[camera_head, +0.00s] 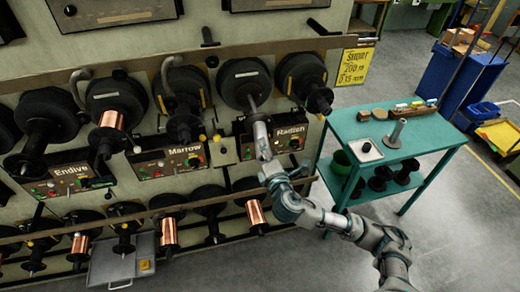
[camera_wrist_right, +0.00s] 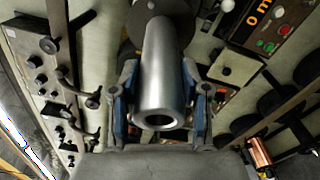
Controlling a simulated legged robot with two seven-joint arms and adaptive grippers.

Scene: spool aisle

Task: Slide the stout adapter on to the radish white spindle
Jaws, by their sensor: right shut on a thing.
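The stout adapter (camera_wrist_right: 166,75) is a smooth silver-grey tube, with an open round end facing the camera in the right wrist view. My right gripper (camera_wrist_right: 160,100) is shut on it, one blue-edged finger on each side. In the head view my right gripper (camera_head: 264,150) is in front of the machine, just left of the Radish panel (camera_head: 290,138). My left gripper is not in view.
Neighbouring black spools and the Marrow panel (camera_head: 173,161) flank the spot. Copper spools (camera_head: 255,212) sit below. A blue bin (camera_head: 460,80) stands farther right.

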